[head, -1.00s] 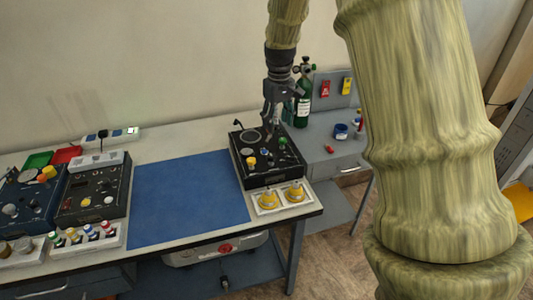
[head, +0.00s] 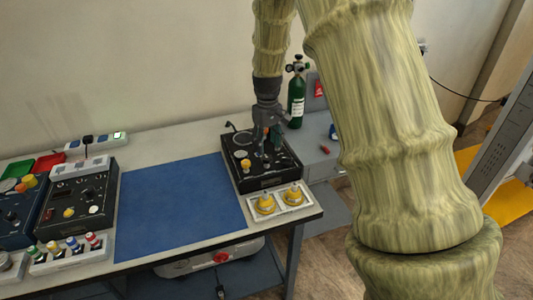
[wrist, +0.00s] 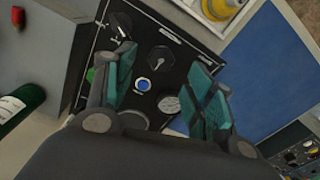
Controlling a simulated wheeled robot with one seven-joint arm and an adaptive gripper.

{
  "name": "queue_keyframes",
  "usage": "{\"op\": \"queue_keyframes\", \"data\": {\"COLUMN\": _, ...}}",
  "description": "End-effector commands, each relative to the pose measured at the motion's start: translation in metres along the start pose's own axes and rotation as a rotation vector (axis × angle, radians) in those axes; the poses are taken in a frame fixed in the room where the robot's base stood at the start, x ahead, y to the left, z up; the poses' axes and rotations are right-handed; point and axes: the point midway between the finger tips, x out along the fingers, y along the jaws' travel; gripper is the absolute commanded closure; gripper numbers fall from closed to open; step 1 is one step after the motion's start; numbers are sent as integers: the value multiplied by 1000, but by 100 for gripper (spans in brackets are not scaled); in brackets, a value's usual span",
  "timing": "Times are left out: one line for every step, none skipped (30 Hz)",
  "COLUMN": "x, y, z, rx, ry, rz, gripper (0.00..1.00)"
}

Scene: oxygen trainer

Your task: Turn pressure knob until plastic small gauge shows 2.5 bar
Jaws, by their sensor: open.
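The black trainer panel (head: 258,186) stands at the right end of the bench. My gripper (head: 268,142) is over it, pointing down. In the wrist view my gripper (wrist: 165,65) is open, with teal finger pads on either side of the panel's middle and nothing held. Between the fingers are a dark knob (wrist: 160,58) and a blue-centred round control (wrist: 142,84). A small round gauge (wrist: 168,104) with a pale dial sits below them, near the right finger. Its reading is too small to tell. I cannot tell which control is the pressure knob, or whether the fingers touch anything.
Another dark knob (wrist: 122,25) is at the panel's far end. Yellow-topped fittings (head: 265,205) sit in a white tray in front. A green gas bottle (head: 297,95) stands behind, right. The blue mat (head: 180,200) is clear. Other trainer boxes (head: 80,195) stand left.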

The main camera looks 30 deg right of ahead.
Motion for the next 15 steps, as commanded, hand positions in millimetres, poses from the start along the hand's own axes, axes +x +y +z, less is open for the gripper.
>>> {"op": "queue_keyframes", "data": {"x": 6, "y": 0, "z": 1, "rx": 0, "ry": -4, "rz": -1, "gripper": 46}}
{"op": "queue_keyframes", "data": {"x": 10, "y": -1, "z": 0, "rx": 0, "ry": -3, "rz": -1, "gripper": 46}}
{"op": "queue_keyframes", "data": {"x": 16, "y": -1, "z": 0, "rx": 0, "ry": -3, "rz": -1, "gripper": 46}}
{"op": "queue_keyframes", "data": {"x": 20, "y": -2, "z": 0, "rx": -1, "ry": -3, "rz": -1, "gripper": 46}}
{"op": "queue_keyframes", "data": {"x": 24, "y": -2, "z": 0, "rx": -1, "ry": -3, "rz": -1, "gripper": 46}}
{"op": "queue_keyframes", "data": {"x": 29, "y": -2, "z": 0, "rx": -2, "ry": -2, "rz": -1, "gripper": 46}}
{"op": "queue_keyframes", "data": {"x": 32, "y": -2, "z": 0, "rx": -2, "ry": -2, "rz": -1, "gripper": 46}}
{"op": "queue_keyframes", "data": {"x": 36, "y": -2, "z": -1, "rx": -2, "ry": -2, "rz": -1, "gripper": 46}}
{"op": "queue_keyframes", "data": {"x": 39, "y": -2, "z": -1, "rx": -2, "ry": -2, "rz": -1, "gripper": 46}}
{"op": "queue_keyframes", "data": {"x": 42, "y": -2, "z": -1, "rx": -2, "ry": -2, "rz": -1, "gripper": 46}}
{"op": "queue_keyframes", "data": {"x": 44, "y": -2, "z": -1, "rx": -2, "ry": -2, "rz": -1, "gripper": 46}}
{"op": "queue_keyframes", "data": {"x": 47, "y": -1, "z": -1, "rx": -2, "ry": -1, "rz": 0, "gripper": 46}}
{"op": "queue_keyframes", "data": {"x": 48, "y": -1, "z": -1, "rx": -2, "ry": -1, "rz": 0, "gripper": 46}}
{"op": "queue_keyframes", "data": {"x": 50, "y": -1, "z": -1, "rx": -1, "ry": -1, "rz": 0, "gripper": 46}}
{"op": "queue_keyframes", "data": {"x": 52, "y": -1, "z": -1, "rx": -1, "ry": 0, "rz": 0, "gripper": 46}}
